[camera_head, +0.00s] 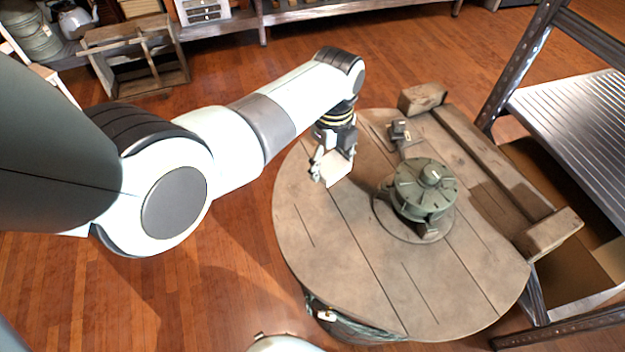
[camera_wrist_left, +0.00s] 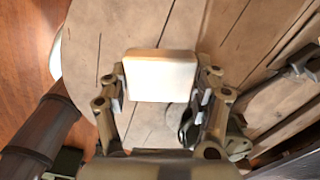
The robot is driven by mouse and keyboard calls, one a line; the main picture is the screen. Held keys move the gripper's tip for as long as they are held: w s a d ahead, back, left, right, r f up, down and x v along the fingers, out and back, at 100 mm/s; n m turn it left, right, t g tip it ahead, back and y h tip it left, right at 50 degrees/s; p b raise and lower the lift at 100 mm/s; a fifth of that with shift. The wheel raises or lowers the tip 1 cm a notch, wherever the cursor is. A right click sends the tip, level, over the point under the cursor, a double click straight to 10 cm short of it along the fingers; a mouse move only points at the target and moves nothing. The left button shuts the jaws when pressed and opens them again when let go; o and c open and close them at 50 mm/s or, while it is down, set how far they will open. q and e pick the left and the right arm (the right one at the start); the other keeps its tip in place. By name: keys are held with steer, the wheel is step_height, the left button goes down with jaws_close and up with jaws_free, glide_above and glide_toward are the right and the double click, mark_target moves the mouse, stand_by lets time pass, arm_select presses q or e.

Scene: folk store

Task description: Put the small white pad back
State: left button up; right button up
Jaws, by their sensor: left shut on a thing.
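The small white pad (camera_head: 335,167) is a thin pale square, held above the left part of the round wooden table (camera_head: 330,240) in the head view. My left gripper (camera_head: 330,160) is shut on it. In the left wrist view the pad (camera_wrist_left: 161,76) sits between the two fingers of the gripper (camera_wrist_left: 162,90), its broad face toward the camera. The gap between pad and tabletop is hard to judge. My right gripper is in neither view.
A green-grey round device (camera_head: 424,188) stands on a disc right of the pad. A wooden beam (camera_head: 490,160) lies along the table's right side. Metal shelving (camera_head: 575,110) stands at the right. The table's front left is clear.

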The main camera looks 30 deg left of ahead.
mark_target(311, 186)
arm_select(q)
steer(key=a+f, duration=0.1)
steer(key=s+a+f, duration=0.1)
steer(key=shift+s+a+b, duration=0.15)
steer(key=shift+a+b, duration=0.25)
steer(key=shift+s+a+f, duration=0.15)
steer(key=shift+a+f, duration=0.15)
steer(key=shift+a, duration=0.05)
step_height(311, 186, down, 4)
steer(key=b, duration=0.5)
steer(key=shift+r, duration=0.15)
steer(key=o, duration=1.1)
steer(key=shift+o, duration=0.2)
